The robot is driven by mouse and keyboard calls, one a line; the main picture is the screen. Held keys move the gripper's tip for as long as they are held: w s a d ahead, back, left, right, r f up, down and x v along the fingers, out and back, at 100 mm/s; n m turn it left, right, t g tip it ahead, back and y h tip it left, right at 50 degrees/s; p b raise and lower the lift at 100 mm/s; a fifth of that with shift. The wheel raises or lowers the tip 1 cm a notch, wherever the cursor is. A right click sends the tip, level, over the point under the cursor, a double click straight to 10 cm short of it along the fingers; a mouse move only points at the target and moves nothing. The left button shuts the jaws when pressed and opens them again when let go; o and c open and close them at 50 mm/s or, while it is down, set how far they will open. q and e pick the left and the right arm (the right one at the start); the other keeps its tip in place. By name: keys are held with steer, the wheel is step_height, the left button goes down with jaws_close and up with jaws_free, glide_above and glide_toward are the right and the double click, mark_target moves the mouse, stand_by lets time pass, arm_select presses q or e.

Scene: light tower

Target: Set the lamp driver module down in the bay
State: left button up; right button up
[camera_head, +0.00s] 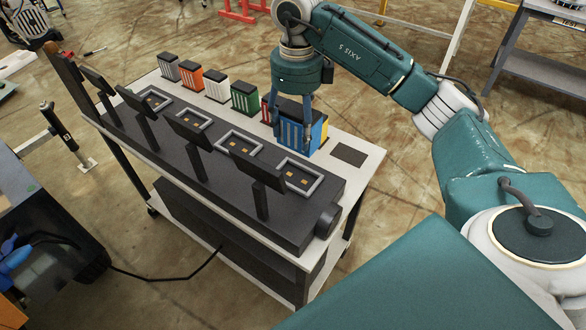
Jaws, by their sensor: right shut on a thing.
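My right gripper (292,128) points down over the back right of the bench and is shut on a blue module (299,137) with a dark top and a yellow side. The module is upright, in line with the other modules; I cannot tell whether its base touches the bench top. Along the front of the bench, a dark housing carries several bays with light grey frames, the rightmost bay (300,176) being nearest to the held module. The bays look empty, with small gold contacts inside. My left gripper is not in view.
Several modules stand left of my gripper: grey (170,67), orange (190,77), white (216,89), green (244,98), and a partly hidden red one (266,108). Raised dark flaps (260,171) stand before the bays. A dark square pad (348,154) lies bare at the right.

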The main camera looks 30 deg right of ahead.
mark_target(295, 150)
steer(key=f, duration=0.2)
steer(key=f+p, duration=0.1)
steer(key=f, duration=0.1)
steer(key=shift+s+a, duration=0.1)
steer(key=shift+a, duration=0.15)
step_height(295, 150, down, 3)
steer(key=shift+r, duration=0.1)
step_height(295, 150, down, 5)
steer(key=shift+a+r+p, duration=0.1)
steer(key=shift+p, duration=0.65)
steer(key=shift+f, duration=0.45)
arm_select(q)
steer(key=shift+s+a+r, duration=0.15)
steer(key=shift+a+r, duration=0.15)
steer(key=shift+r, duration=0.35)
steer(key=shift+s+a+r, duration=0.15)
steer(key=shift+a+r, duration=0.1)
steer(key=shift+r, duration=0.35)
